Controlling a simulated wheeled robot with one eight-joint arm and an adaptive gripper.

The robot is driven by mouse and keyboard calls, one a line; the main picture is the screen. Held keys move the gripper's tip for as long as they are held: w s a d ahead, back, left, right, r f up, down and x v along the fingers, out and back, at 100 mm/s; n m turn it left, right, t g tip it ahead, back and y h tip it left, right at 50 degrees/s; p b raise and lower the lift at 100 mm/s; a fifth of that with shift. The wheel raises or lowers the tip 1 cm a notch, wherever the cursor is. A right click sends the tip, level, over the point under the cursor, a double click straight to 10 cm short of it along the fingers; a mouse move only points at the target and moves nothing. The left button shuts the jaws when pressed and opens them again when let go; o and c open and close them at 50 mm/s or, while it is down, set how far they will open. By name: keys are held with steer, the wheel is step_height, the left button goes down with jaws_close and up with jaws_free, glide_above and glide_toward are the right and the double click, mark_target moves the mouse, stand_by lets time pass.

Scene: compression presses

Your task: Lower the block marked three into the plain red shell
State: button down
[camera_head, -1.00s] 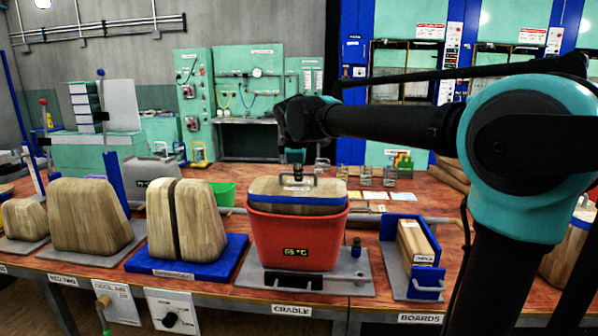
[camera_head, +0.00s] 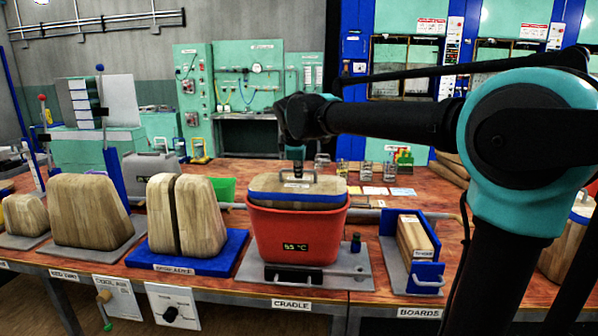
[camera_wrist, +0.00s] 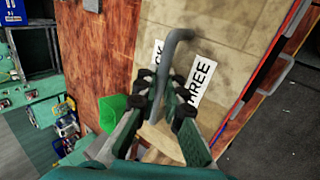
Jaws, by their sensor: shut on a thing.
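The wooden block with the blue band (camera_head: 299,187) sits partly inside the red shell (camera_head: 297,234) in the camera_head view. Its top and part of the band stand above the shell's rim. In the camera_wrist view its top (camera_wrist: 200,30) carries a label ending in "THREE". My gripper (camera_wrist: 172,95) is shut on the block's grey bar handle (camera_wrist: 170,62). The shell stands upright on a grey cradle plate and its display reads 55 °C. How far the block's bottom reaches is hidden by the shell walls.
A split wooden form on a blue base (camera_head: 187,214) and other wooden forms (camera_head: 90,212) stand to the left. A boards rack (camera_head: 413,253) is at the right. A green bin (camera_head: 222,190) and small glass containers (camera_head: 365,170) stand behind.

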steer(key=shift+f, duration=0.25)
steer(key=c, duration=1.6)
jaws_free()
steer(key=shift+o, duration=0.2)
steer(key=shift+f, duration=0.1)
steer(key=v, duration=1.2)
steer(key=shift+s, duration=0.1)
